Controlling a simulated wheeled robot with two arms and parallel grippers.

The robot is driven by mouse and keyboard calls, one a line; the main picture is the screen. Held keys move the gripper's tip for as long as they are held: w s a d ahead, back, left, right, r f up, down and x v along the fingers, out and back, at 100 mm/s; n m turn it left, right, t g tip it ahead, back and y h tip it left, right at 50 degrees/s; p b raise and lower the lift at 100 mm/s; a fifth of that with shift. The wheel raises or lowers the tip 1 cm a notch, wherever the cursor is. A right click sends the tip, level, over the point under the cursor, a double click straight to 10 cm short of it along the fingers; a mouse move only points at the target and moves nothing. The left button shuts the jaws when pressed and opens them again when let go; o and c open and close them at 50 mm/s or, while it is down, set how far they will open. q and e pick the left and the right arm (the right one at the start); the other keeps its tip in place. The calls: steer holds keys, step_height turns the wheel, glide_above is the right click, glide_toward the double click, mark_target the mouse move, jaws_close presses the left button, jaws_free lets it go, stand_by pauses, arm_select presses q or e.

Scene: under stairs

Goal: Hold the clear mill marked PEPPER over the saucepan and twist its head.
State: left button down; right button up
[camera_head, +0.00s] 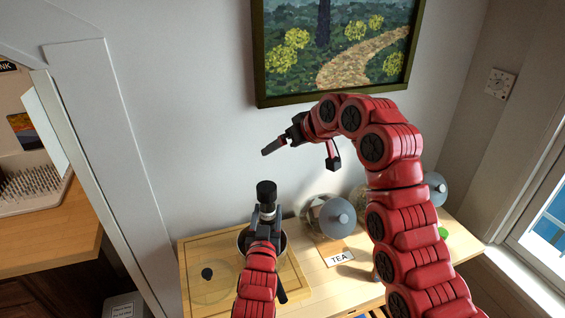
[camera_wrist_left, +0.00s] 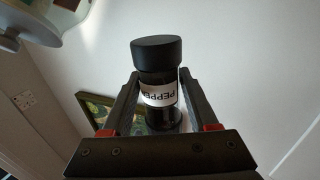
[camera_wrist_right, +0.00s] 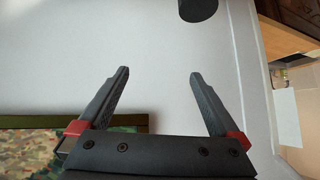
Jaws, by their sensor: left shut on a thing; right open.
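The clear mill marked PEPPER (camera_wrist_left: 158,95) has a black head and a white label, read in the left wrist view. My left gripper (camera_head: 266,216) is shut on its body and holds it upright, with the black head (camera_head: 266,190) clear above the fingers. The saucepan (camera_head: 243,238) sits on a wooden board below and behind the left gripper, which partly hides it. My right gripper (camera_head: 299,156) is open and empty, above and to the right of the mill head. In the right wrist view the mill's black head (camera_wrist_right: 198,8) shows at the top edge, beyond the open fingers.
A clear lid with a black knob (camera_head: 207,274) lies on the board (camera_head: 190,254) left of the saucepan. A glass jar with a grey lid (camera_head: 339,219) and a TEA card (camera_head: 339,258) stand to the right. A framed painting (camera_head: 340,50) hangs on the wall behind my right arm.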

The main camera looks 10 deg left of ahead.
mark_target(267, 187)
steer(key=s+n+g+h, duration=0.2)
steer(key=s+h, duration=0.1)
steer(key=s, duration=0.4)
steer(key=x, duration=0.7)
steer(key=d+x, duration=0.1)
steer(key=x, duration=0.3)
steer(key=shift+a+f, duration=0.15)
steer(key=shift+f, duration=0.35)
steer(key=shift+s, duration=0.1)
jaws_close()
